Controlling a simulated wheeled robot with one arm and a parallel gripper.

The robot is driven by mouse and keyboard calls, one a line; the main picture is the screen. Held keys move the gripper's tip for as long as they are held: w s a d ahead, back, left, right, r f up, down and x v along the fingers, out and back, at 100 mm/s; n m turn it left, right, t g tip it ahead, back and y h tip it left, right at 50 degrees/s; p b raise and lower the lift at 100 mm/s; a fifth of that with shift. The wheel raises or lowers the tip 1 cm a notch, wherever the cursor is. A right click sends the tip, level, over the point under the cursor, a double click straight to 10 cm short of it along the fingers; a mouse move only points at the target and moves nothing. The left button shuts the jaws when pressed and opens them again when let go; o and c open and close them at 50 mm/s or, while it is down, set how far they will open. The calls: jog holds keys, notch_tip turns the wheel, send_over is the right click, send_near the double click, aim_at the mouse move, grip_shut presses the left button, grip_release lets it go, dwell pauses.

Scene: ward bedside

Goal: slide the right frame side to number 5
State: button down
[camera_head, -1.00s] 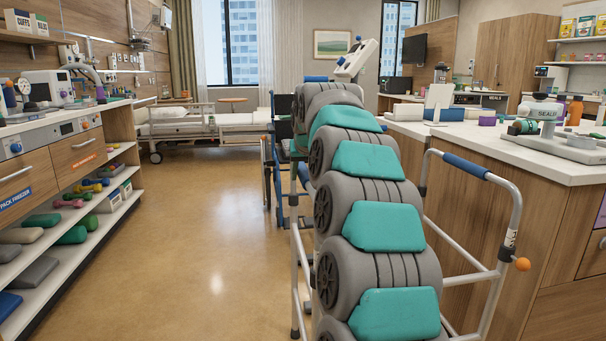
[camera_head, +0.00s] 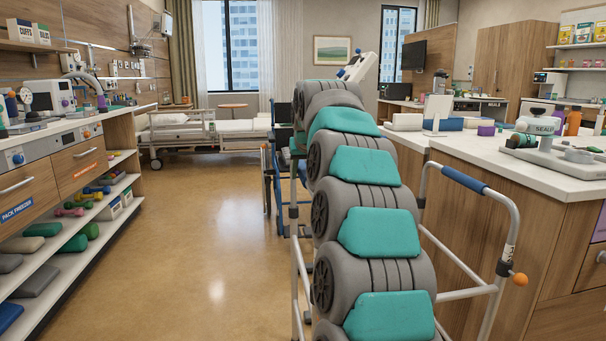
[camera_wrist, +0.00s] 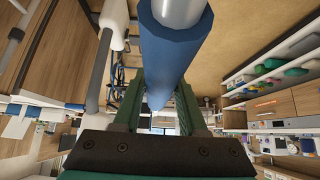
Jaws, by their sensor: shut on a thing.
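The walking frame has pale metal tubes. Its side on the picture's right has a blue grip (camera_head: 465,178), an orange knob (camera_head: 519,279) and a small label too small to read; no gripper is on that grip. The side on the picture's left shows only as pale posts (camera_head: 297,270), with its top hidden by my arm. In the wrist view my gripper (camera_wrist: 158,100), with green fingers, is shut around a blue grip (camera_wrist: 165,45) on a pale tube. It appears to be the left-hand side's grip. No number marks are readable.
A wood counter (camera_head: 560,180) with a white top and a scale stands close on the right. A shelf unit (camera_head: 65,240) with dumbbells stands on the left. A wheelchair (camera_head: 270,175) and a bed (camera_head: 205,135) are beyond. The floor (camera_head: 190,255) left of the frame is clear.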

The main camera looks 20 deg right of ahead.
jog(key=shift+r+p, duration=0.75)
jog(key=shift+r, duration=0.65)
jog(key=shift+c, duration=1.2)
grip_release()
jog(key=shift+f, duration=0.15)
jog(key=shift+p+v, duration=0.65)
jog(key=shift+v, duration=2.9)
jog(key=shift+s+f, duration=0.1)
